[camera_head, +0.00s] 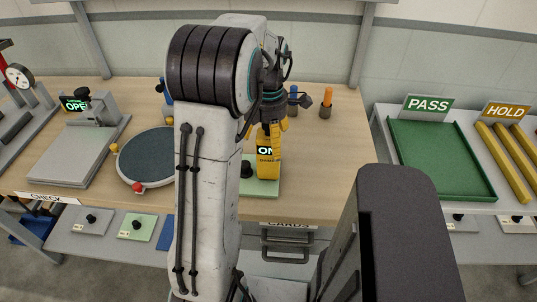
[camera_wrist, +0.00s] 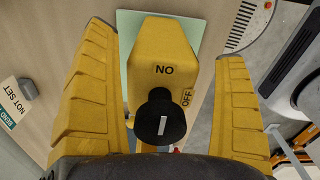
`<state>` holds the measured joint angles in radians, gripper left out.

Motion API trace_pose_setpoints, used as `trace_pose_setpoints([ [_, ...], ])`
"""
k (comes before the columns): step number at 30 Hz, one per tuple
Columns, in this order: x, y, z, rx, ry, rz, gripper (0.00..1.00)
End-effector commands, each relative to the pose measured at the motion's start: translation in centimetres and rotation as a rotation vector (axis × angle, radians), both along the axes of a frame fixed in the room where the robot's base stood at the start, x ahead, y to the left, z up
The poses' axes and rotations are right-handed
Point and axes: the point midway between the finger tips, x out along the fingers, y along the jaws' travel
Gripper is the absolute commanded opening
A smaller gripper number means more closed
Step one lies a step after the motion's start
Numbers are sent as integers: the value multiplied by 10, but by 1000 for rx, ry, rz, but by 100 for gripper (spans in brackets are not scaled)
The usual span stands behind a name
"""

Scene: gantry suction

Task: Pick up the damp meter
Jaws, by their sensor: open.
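The damp meter (camera_head: 267,163) appears to be the yellow block-shaped device with an "ON" mark, standing on a pale green plate (camera_head: 262,187) near the table's front edge. A black knob (camera_head: 246,169) shows at its left. In the wrist view the yellow body (camera_wrist: 162,50) lies between my fingers, with the black knob (camera_wrist: 160,117) towards the camera and "NO" and "OFF" lettering. My gripper (camera_head: 268,128) is open above and around the meter. In the wrist view its yellow fingers (camera_wrist: 163,45) stand either side, with a gap visible on each side. My arm hides part of the table.
A round dark dish (camera_head: 148,157) and a grey press-like device (camera_head: 75,150) stand to the left. Orange (camera_head: 326,103) and blue (camera_head: 293,99) upright items stand behind. A green PASS tray (camera_head: 440,155) and yellow HOLD bars (camera_head: 505,162) are at the right.

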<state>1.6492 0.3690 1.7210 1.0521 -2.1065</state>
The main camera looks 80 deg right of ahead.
Motion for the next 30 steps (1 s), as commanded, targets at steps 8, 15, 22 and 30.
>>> trace_pose_setpoints([
  [8, 0, 0, -2, 0, 0, 0, 90],
  [15, 0, 0, -2, 0, 0, 0, 71],
  [22, 0, 0, -2, 0, 0, 0, 50],
  [30, 0, 0, -1, -1, 0, 0, 28],
])
